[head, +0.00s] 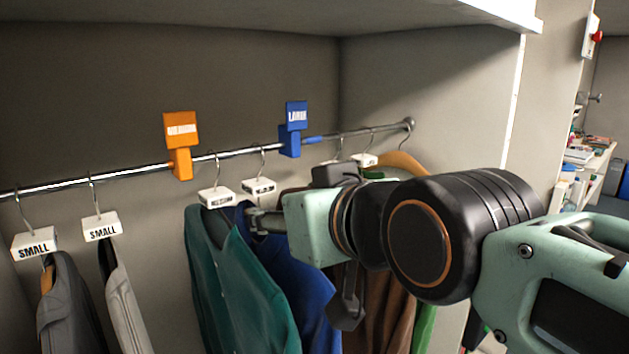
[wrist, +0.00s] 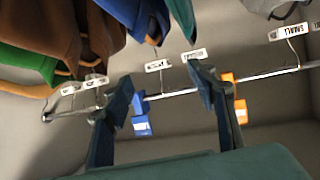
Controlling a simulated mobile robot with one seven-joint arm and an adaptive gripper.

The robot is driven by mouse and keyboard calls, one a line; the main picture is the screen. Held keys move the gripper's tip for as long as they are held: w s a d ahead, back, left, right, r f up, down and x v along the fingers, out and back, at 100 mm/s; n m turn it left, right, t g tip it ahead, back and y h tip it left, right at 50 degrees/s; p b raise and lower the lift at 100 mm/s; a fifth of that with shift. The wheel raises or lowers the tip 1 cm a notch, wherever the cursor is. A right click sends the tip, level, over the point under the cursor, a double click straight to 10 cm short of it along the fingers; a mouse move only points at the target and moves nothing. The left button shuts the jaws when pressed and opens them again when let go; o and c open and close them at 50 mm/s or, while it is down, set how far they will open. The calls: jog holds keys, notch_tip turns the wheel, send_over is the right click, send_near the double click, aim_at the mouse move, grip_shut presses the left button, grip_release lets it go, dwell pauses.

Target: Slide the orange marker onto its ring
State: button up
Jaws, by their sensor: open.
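The orange marker (head: 181,145) is an upright tag on a block that sits on the metal rail (head: 95,177), left of the blue marker. My gripper (head: 256,219) is open, below the rail and right of the marker, among the garments. The wrist view shows my gripper's (wrist: 160,78) fingers apart, with nothing held between them.
The blue marker (head: 292,130) sits further right on the rail. Hangers with white size tags hang along the rail, two marked SMALL (head: 34,244) at left. A teal garment (head: 240,280) and a blue garment (head: 300,290) hang close to my gripper. A shelf (head: 400,14) is overhead.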

jog(key=s+d+f+m+g+h+p, duration=0.2)
jog(key=s+d+f, duration=0.3)
jog(key=d+f, duration=0.3)
jog(key=s+d+f+m+g+h+p, duration=0.1)
jog(key=s+d+f+m+g+h, duration=0.2)
jog(key=d+f, duration=0.5)
jog(key=shift+s+d+f+g+h+p, duration=0.35)
jog(key=shift+s+d+g+h, duration=0.4)
jog(key=shift+s, duration=0.25)
